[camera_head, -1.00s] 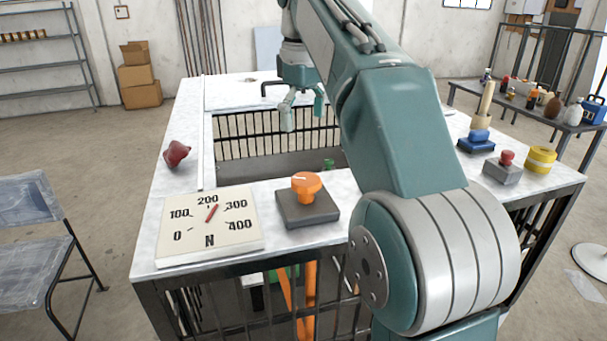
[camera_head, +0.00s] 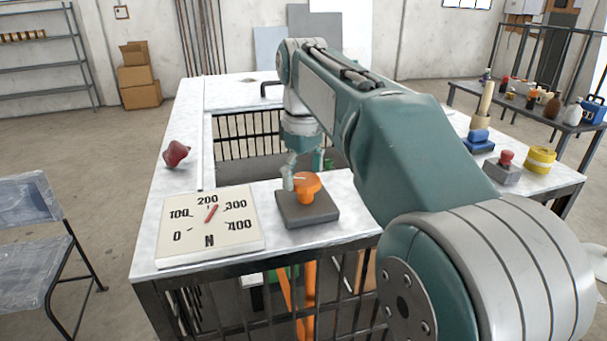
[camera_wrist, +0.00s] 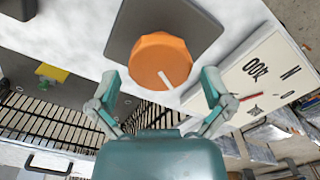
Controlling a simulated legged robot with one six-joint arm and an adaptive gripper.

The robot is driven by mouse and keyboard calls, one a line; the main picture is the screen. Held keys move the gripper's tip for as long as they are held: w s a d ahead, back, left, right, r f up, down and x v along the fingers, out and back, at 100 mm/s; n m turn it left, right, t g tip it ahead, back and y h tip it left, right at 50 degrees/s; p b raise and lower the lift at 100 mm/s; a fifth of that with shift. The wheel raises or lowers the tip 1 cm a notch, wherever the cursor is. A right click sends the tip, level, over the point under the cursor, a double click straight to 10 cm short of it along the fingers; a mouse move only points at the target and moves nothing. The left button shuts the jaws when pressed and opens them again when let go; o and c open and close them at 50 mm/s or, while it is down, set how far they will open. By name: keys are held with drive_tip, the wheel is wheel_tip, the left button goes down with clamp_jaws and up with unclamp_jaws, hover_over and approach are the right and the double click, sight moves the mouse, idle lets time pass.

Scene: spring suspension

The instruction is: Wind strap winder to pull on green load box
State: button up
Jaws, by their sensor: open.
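The strap winder is an orange knob (camera_head: 307,185) with a white mark, on a dark square base (camera_head: 306,209) on the near tabletop. In the wrist view the orange knob (camera_wrist: 160,60) lies ahead of and partly between my open fingers. My gripper (camera_head: 303,178) is open at the knob in the head view, with one finger at its left side; I cannot tell whether they touch. The force dial (camera_head: 209,226) reads a little above 200 N with its red needle. A green part (camera_head: 282,273) and orange straps (camera_head: 310,290) show below the tabletop; the green load box is not clearly visible.
A dark red object (camera_head: 176,153) lies on the left of the table. A red button box (camera_head: 503,167), a yellow roll (camera_head: 541,159) and a blue-based tool (camera_head: 480,140) stand at the right. A barred opening (camera_head: 245,135) lies behind the knob.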

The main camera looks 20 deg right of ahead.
drive_tip(key=c, duration=1)
drive_tip(key=shift+m, duration=0.3)
drive_tip(key=m, duration=0.4)
drive_tip(key=shift+d+f+m, duration=0.1)
drive_tip(key=shift+m, duration=0.3)
drive_tip(key=o, duration=1)
drive_tip(key=shift+r, duration=0.2)
